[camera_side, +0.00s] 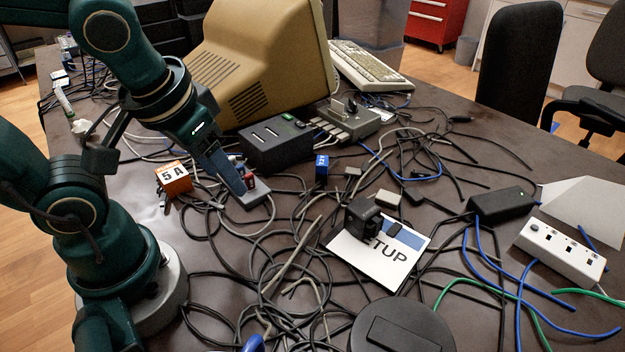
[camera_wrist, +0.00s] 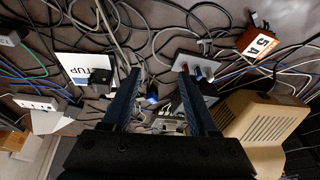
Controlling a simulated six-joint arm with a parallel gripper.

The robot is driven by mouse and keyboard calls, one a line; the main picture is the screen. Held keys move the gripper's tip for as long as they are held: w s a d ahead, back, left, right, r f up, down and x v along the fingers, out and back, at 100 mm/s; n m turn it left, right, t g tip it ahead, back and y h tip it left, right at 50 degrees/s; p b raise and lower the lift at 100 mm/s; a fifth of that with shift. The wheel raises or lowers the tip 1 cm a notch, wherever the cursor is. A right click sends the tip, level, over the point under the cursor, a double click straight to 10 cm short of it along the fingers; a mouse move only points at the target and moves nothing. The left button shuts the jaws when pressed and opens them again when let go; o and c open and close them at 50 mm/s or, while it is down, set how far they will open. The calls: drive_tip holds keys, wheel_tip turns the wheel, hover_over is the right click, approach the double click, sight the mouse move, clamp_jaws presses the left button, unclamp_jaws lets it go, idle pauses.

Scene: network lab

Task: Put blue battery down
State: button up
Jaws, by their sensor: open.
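A small blue block with a white label, which looks like the blue battery (camera_side: 322,168), stands on the dark table to the right of the black box. A blue thing that looks like it shows between my fingers in the wrist view (camera_wrist: 152,97), beyond them and not held. My gripper (camera_side: 238,188) is open, its fingers pointing down over a grey plate (camera_side: 257,194). A small red part (camera_side: 249,182) is on the plate beside the fingers. In the wrist view my gripper (camera_wrist: 160,75) has a wide gap between its fingers.
An orange block marked 5A (camera_side: 174,179) is left of the plate. A black box (camera_side: 275,146) and a beige monitor (camera_side: 255,60) stand behind. Loose cables cover much of the table. A white SETUP card (camera_side: 380,258) and a white power strip (camera_side: 560,252) lie to the right.

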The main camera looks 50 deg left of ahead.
drive_tip(key=shift+s+d+r+m+t+h, duration=0.15)
drive_tip(key=shift+d+r+m+t+h, duration=0.65)
drive_tip(key=shift+d+r+m, duration=0.15)
